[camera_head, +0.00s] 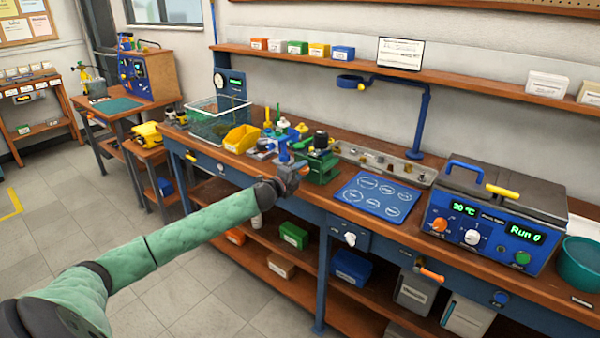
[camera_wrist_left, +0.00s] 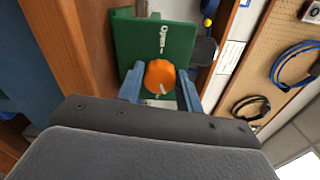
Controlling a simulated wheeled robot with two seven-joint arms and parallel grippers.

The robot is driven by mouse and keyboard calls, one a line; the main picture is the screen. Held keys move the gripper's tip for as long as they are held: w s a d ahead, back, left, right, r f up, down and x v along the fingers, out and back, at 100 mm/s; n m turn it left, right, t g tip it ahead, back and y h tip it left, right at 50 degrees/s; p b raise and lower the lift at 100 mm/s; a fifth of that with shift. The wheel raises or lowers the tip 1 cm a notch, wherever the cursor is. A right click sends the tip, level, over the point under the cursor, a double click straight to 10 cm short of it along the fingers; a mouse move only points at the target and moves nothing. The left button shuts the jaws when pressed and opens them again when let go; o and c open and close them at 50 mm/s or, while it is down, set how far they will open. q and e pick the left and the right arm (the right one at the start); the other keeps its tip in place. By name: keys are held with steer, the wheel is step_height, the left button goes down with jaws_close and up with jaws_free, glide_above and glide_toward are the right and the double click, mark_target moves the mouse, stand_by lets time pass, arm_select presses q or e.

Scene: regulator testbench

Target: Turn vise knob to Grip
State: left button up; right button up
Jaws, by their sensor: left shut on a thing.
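The green vise (camera_head: 322,166) stands on the bench near its front edge. In the left wrist view the green vise (camera_wrist_left: 150,40) fills the upper middle, with the word "Open" in white on its face. An orange knob (camera_wrist_left: 160,75) sits on this face below the word. A pale mark shows on the knob's lower part. My left gripper (camera_wrist_left: 160,88) has its blue fingers on either side of the knob and is shut on it. In the head view my left gripper (camera_head: 296,168) is at the vise's front left and hides most of the knob. My right gripper is not in view.
A blue mat (camera_head: 378,197) with marked circles lies right of the vise. A yellow bin (camera_head: 241,139) and several small coloured parts stand left of it. A blue lamp-like stand (camera_head: 421,122) rises behind. A blue control unit (camera_head: 490,225) is at the right.

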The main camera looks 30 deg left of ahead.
arm_select(q)
steer(key=m, duration=0.4)
steer(key=shift+m, duration=0.4)
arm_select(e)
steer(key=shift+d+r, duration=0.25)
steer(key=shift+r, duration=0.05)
arm_select(q)
steer(key=shift+d, duration=0.1)
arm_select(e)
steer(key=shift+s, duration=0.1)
arm_select(q)
steer(key=o, duration=1)
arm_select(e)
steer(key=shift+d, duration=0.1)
